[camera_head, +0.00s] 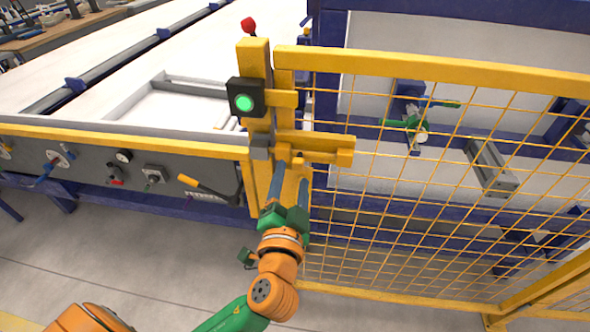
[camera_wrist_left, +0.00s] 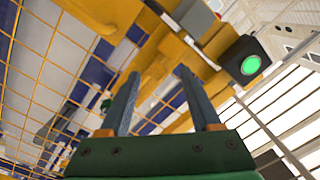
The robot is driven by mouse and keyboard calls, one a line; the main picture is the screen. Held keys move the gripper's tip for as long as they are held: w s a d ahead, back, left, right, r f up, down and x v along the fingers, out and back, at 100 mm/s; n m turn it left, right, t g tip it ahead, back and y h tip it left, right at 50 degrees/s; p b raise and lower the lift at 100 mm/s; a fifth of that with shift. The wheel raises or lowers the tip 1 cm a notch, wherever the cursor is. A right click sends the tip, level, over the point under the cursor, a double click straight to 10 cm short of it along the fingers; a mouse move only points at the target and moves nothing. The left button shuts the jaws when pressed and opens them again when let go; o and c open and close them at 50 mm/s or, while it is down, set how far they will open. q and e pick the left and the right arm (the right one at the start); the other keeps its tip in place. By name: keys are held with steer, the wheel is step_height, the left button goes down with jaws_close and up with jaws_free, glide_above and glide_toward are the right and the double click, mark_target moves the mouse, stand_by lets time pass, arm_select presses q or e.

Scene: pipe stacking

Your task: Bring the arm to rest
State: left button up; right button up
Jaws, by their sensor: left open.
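My left gripper (camera_head: 290,175) reaches up from the bottom of the head view on an orange and green arm. Its two blue-grey fingers are apart with nothing between them. The fingers lie just below the yellow latch (camera_head: 318,147) on the fence post, and I cannot tell whether they touch it. In the left wrist view the open fingers (camera_wrist_left: 157,95) point toward yellow bars. A black box with a lit green button (camera_head: 243,102) sits on the post above the gripper; it also shows in the left wrist view (camera_wrist_left: 252,64). My right gripper is not in view.
A yellow mesh fence (camera_head: 400,200) stands right of the gripper, with blue machinery and a green valve (camera_head: 410,124) behind it. A long white table (camera_head: 100,85) with a grey control panel (camera_head: 90,165) is on the left. The floor (camera_head: 130,250) at lower left is clear.

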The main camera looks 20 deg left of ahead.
arm_select(q)
steer(key=shift+v, duration=1.05)
step_height(320, 180, down, 17)
steer(key=w+d+m+g+h, duration=0.1)
steer(key=d+m+g+h, duration=0.1)
steer(key=m+g+h, duration=0.15)
steer(key=s+f+g+h, duration=0.1)
steer(key=s+f+g, duration=0.2)
steer(key=f, duration=0.6)
steer(key=s+f+g, duration=0.2)
steer(key=s+f, duration=0.1)
steer(key=f, duration=0.5)
steer(key=s+a+f+n+g, duration=0.1)
steer(key=s+f+n+g, duration=0.1)
steer(key=s+f, duration=0.3)
steer(key=s+a+f+n+g+h, duration=0.1)
steer(key=s+f, duration=0.4)
steer(key=s, duration=0.7)
steer(key=s+a+f+n+g, duration=0.1)
steer(key=s+f+n+g, duration=0.2)
steer(key=s, duration=0.6)
step_height(320, 180, down, 2)
steer(key=shift+a+f+g, duration=0.2)
steer(key=shift+a+g, duration=0.2)
steer(key=shift+g, duration=0.35)
